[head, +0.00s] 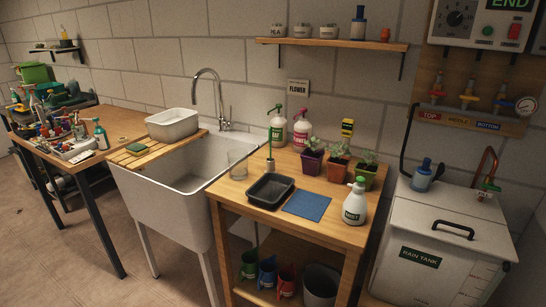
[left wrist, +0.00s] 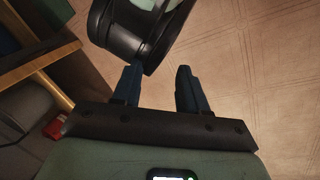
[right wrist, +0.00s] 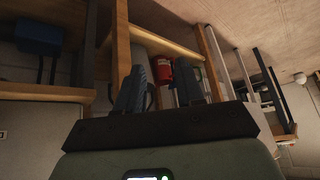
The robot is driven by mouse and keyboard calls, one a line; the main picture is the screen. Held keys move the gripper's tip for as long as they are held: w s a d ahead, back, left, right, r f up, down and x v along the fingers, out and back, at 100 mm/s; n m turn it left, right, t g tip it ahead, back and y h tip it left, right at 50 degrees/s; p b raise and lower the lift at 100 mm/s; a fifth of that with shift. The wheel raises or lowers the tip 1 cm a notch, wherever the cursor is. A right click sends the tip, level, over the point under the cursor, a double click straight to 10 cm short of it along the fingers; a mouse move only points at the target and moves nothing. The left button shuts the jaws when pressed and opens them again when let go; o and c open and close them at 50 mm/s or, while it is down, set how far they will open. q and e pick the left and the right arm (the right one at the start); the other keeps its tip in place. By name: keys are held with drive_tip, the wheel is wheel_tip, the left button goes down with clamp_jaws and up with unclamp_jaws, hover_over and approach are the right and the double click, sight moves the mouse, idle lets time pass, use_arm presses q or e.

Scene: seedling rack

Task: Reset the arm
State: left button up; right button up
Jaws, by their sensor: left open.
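Neither arm shows in the head view. In the left wrist view my left gripper (left wrist: 158,78) is open, its two dark blue fingers apart with only floor between them. A black rounded part, likely of my own body, is just beyond its fingertips. In the right wrist view my right gripper (right wrist: 160,80) has its two fingers apart and appears empty.
The wooden bench (head: 223,191) holds a black tray (head: 270,191), a blue mat (head: 307,205), several seedling pots and a white spray bottle (head: 356,203). A sink (head: 183,196) stands to its left, a rain tank (head: 441,240) to its right. Floor at the lower left is clear.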

drive_tip(key=s+a+f+m+g, duration=0.2)
drive_tip(key=s+f+m, duration=0.3)
drive_tip(key=s, duration=0.7)
drive_tip(key=s+a+f+m+g, duration=0.25)
drive_tip(key=s+f, duration=0.45)
drive_tip(key=s, duration=0.5)
use_arm(q)
drive_tip(key=s+d+r+g+p, duration=0.1)
drive_tip(key=s+r+p, duration=0.1)
drive_tip(key=r+p, duration=0.6)
drive_tip(key=s+d+r+g+p, duration=0.1)
drive_tip(key=s+r+p, duration=0.2)
drive_tip(key=r+p, duration=0.6)
drive_tip(key=shift+d+r+m+g+h, duration=0.2)
drive_tip(key=shift+d+m+g+h, duration=0.1)
drive_tip(key=shift+h, duration=0.1)
use_arm(e)
drive_tip(key=s+a+r+g, duration=0.1)
drive_tip(key=s+r, duration=0.1)
drive_tip(key=r, duration=0.6)
drive_tip(key=s+a+r+g+y, duration=0.1)
drive_tip(key=s+r, duration=0.2)
drive_tip(key=r, duration=0.6)
drive_tip(key=shift+a, duration=0.35)
use_arm(q)
drive_tip(key=shift+s, duration=0.2)
use_arm(e)
drive_tip(key=shift+g, duration=0.25)
use_arm(q)
drive_tip(key=shift+w, duration=0.15)
